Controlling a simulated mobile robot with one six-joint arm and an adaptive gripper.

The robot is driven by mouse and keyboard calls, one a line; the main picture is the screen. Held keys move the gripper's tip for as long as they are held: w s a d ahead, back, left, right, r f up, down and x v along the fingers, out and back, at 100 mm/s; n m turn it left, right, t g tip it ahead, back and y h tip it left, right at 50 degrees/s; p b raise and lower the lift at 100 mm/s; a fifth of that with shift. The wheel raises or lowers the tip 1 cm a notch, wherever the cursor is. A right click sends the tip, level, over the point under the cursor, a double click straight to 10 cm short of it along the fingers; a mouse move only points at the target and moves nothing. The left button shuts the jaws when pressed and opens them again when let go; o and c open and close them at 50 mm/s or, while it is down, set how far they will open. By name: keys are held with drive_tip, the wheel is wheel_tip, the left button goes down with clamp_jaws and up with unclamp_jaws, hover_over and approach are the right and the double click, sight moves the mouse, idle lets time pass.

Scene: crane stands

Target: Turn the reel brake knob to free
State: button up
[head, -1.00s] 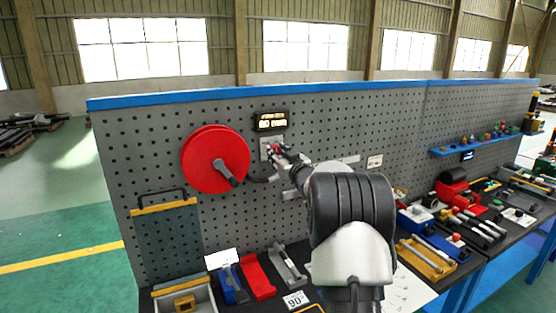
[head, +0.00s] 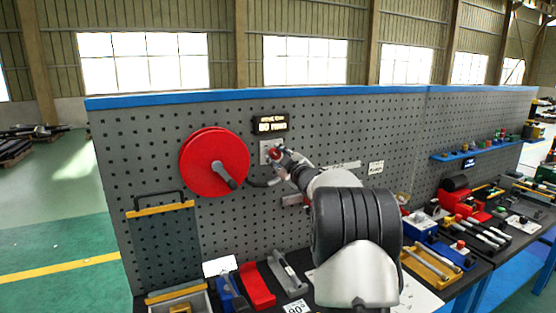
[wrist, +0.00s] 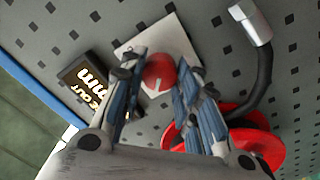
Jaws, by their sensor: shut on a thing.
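The reel brake knob (wrist: 158,74) is a small round red knob on a pale square plate (wrist: 182,45) on the pegboard. A pale mark shows on its face in the wrist view. My gripper (wrist: 160,80) is shut on the knob, one finger on each side. In the head view my gripper (head: 276,155) reaches the plate just right of the red reel (head: 200,165), and its fingers hide most of the knob. The reel has a grey crank handle (head: 227,178). A small lit display (head: 271,124) sits above the plate; its text is too blurred to read surely.
A dark hose with a metal end (wrist: 250,25) runs close beside my gripper. The grey pegboard (head: 350,125) stands behind. Tools and trays, including a red block (head: 257,285) and a yellow tray (head: 430,262), crowd the bench below.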

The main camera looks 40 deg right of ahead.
idle(0.4)
drive_tip(key=o, duration=1.1)
drive_tip(key=shift+s, duration=0.1)
drive_tip(key=v, duration=1.2)
drive_tip(key=shift+a, duration=0.1)
